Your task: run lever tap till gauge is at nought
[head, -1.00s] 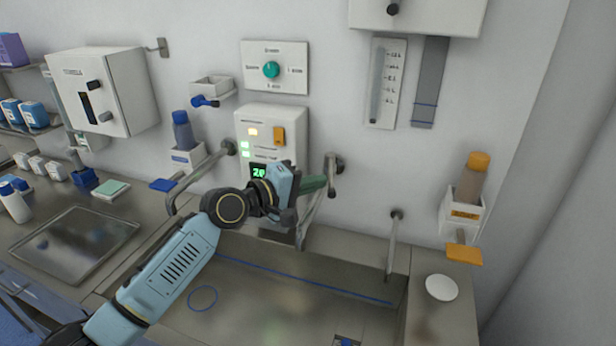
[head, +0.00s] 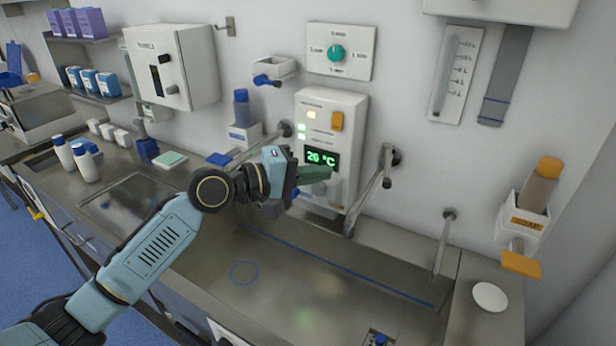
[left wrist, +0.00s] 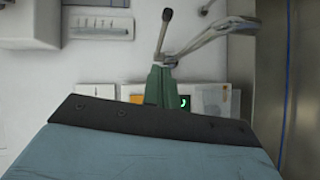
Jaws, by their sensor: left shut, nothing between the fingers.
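The lever tap (head: 388,160) is on the wall right of the panel, its short dark-tipped lever hanging down and its long spout slanting down left over the sink. In the left wrist view the tap (left wrist: 205,42) lies just beyond my fingertips, with its lever (left wrist: 164,35) near them. A tube gauge with a scale (head: 457,75) hangs on the wall above right; its level is too small to read. It also shows in the left wrist view (left wrist: 100,28). My left gripper (head: 328,174) is shut and empty, left of the tap and apart from it. My right gripper is out of view.
A white panel (head: 347,108) has a green display (head: 320,158) that seems to read 26 °C. The steel sink (head: 300,300) is below. Other taps stand left (head: 283,130) and right (head: 445,240). An orange-capped bottle (head: 540,182) sits in a wall holder at right.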

